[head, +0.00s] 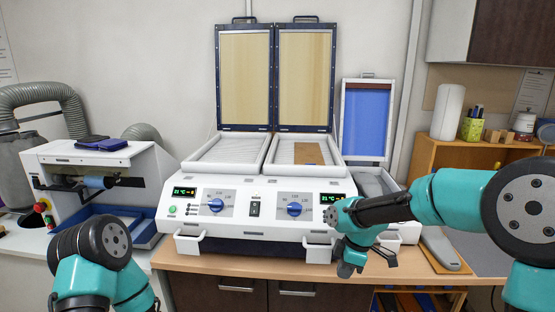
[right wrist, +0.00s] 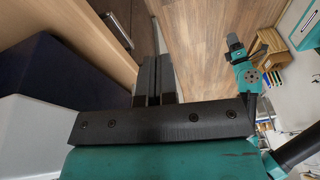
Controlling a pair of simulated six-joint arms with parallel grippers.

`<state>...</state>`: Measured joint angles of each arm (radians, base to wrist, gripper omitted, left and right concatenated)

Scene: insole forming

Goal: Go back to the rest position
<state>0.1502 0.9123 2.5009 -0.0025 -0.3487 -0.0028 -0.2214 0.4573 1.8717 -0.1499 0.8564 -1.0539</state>
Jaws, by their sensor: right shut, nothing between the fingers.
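My right arm comes in from the right in the head view. Its gripper (head: 388,256) is in front of the right end of the white two-bay machine (head: 262,232), near the bench's front edge. In the right wrist view my right gripper (right wrist: 152,80) has its two dark fingers together with nothing between them. Of my left arm, only teal and black links show at the lower left of the head view; its gripper is not seen there.
The machine's two framed lids (head: 244,128) stand upright, and a brown piece (head: 308,153) lies in the right bay. A blue-panelled frame (head: 367,120) stands behind at right. A grey insole-shaped piece (head: 440,249) lies on the right. A white grinder-like machine (head: 100,165) stands left.

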